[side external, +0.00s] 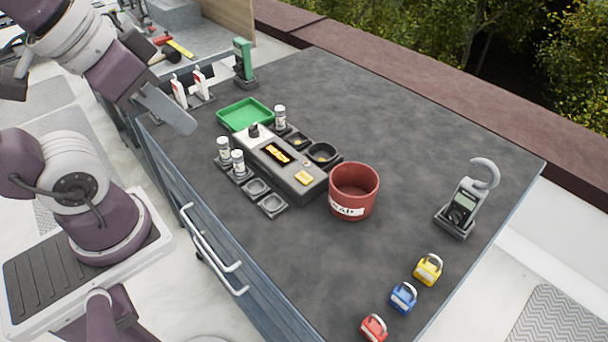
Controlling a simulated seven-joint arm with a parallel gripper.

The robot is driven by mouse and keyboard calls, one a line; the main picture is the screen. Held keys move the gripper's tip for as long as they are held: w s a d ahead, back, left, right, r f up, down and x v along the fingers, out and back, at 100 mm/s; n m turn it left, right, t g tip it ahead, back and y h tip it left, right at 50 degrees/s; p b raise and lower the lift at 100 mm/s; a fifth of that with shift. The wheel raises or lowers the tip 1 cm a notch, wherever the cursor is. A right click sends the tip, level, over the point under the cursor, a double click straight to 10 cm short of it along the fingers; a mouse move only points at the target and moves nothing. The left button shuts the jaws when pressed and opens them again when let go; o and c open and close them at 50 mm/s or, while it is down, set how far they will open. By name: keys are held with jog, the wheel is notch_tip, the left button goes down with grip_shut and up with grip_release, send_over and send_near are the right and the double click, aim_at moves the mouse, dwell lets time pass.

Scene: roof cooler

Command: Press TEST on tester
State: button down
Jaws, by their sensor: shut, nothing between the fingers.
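The tester appears to be the long grey box (247,150) on the dark worktop. It has a lit orange display (277,153), a black knob (254,131) near its far left end and a yellow button (303,178) near its close right end. Any lettering on the button is too small to read. My gripper (182,122) is shut and empty. It hangs at the upper left, above the worktop's left edge, well apart from the tester and to its left.
White canisters (238,161) and small black trays (272,205) flank the tester. A red bin (354,190) stands just right of it. A green tray (245,113) lies behind. A clamp meter (463,205) and padlocks (403,297) are at right. The worktop's front middle is clear.

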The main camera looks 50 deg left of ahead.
jog(key=w+a+n+t+y, duration=0.15)
jog(key=w+a, duration=0.25)
jog(key=w, duration=0.4)
jog(key=w+a+t+y, duration=0.2)
jog(key=w+a, duration=0.3)
jog(key=w, duration=0.4)
jog(key=m+g+h, duration=0.2)
jog(key=g+h, duration=0.1)
jog(key=h, duration=0.8)
send_over(299, 176)
notch_tip(299, 176, down, 13)
jog(key=shift+s+d+r+y, duration=0.1)
jog(key=shift+r+y, duration=0.1)
jog(key=shift+y, duration=0.05)
jog(key=shift+f, duration=4.4)
